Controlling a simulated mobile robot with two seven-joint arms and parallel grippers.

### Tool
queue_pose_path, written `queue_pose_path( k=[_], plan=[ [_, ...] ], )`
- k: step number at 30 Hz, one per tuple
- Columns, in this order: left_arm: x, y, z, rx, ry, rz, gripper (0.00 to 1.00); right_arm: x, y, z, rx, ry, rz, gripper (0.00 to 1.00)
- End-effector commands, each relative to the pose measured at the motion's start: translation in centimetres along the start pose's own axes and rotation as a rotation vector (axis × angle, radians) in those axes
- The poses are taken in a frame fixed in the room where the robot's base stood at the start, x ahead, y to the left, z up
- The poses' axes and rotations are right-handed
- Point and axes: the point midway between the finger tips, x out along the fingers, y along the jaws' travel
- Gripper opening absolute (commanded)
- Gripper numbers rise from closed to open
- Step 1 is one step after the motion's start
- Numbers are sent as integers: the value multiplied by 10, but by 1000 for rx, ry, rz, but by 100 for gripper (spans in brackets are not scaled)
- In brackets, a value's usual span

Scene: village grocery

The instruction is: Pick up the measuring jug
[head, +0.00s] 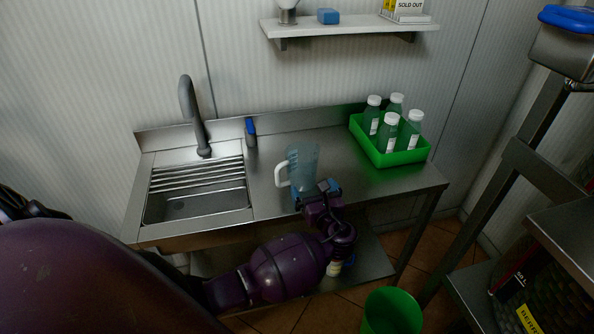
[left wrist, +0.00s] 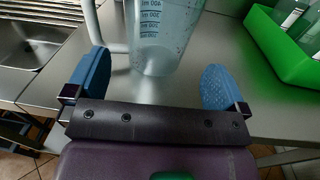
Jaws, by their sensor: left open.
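The measuring jug (head: 304,165) is clear blue-tinted plastic with a white handle on its left side, standing upright on the steel counter. In the left wrist view the jug (left wrist: 158,40) shows its volume marks and sits just beyond the fingertips, roughly between them. My left gripper (head: 318,190) is at the counter's front edge, close in front of the jug. In the left wrist view its blue finger pads (left wrist: 157,82) are spread wide with nothing between them. My right gripper is not in view.
A sink (head: 197,205) with a drying rack and tap (head: 192,120) is on the left. A green crate (head: 413,157) with several bottles stands at the right back. A wall shelf (head: 350,27) is above. A green bucket (head: 391,312) stands below the counter's front right.

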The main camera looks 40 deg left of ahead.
Motion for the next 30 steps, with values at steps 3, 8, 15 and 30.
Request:
queue_pose_path(
  k=[3, 8, 15, 30],
  plan=[
    [19, 0, 0, 0, -2, 1, 100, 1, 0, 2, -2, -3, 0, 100],
    [34, 0, 0, -2, 0, 0, 100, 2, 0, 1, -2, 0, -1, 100],
    [52, 1, 3, -3, 0, 0, 100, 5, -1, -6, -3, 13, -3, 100],
    [86, 2, 3, -3, 2, -1, 100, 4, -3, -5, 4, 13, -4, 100]
  ],
)
